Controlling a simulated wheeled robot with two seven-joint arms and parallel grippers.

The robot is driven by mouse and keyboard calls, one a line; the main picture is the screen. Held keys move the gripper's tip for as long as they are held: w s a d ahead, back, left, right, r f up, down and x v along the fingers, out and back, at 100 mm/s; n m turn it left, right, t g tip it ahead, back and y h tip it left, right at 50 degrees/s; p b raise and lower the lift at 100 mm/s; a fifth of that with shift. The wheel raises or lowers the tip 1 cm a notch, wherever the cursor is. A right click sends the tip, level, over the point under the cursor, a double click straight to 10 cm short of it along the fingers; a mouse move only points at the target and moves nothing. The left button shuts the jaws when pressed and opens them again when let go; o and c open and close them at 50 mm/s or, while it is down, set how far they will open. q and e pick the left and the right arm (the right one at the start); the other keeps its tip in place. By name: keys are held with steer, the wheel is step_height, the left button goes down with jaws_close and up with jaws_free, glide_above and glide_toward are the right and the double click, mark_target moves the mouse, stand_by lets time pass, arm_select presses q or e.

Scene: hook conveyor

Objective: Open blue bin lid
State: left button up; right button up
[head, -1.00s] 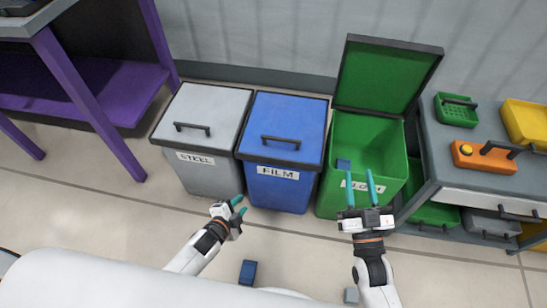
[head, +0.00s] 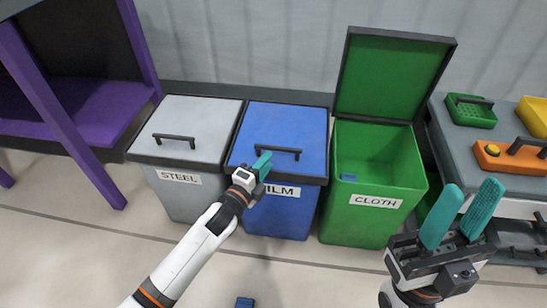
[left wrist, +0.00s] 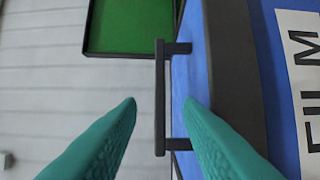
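The blue bin (head: 275,215) labelled FILM stands between two others, its blue lid (head: 295,125) closed. The dark lid handle (head: 278,151) sits near the lid's front edge. My left gripper (head: 263,164) is at the left end of this handle, with teal fingers. In the left wrist view the fingers (left wrist: 160,100) are open, one on each side of the handle bar (left wrist: 160,75), with gaps visible. My right gripper (head: 468,212) is open and empty, in front of and right of the green bin.
A grey STEEL bin (head: 190,200) with closed lid stands left. A workbench (head: 445,150) is at right.

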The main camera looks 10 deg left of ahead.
mark_target(277, 150)
arm_select(q)
steer(key=shift+b+x, duration=0.55)
steer(key=shift+x, duration=1.8)
jaws_close()
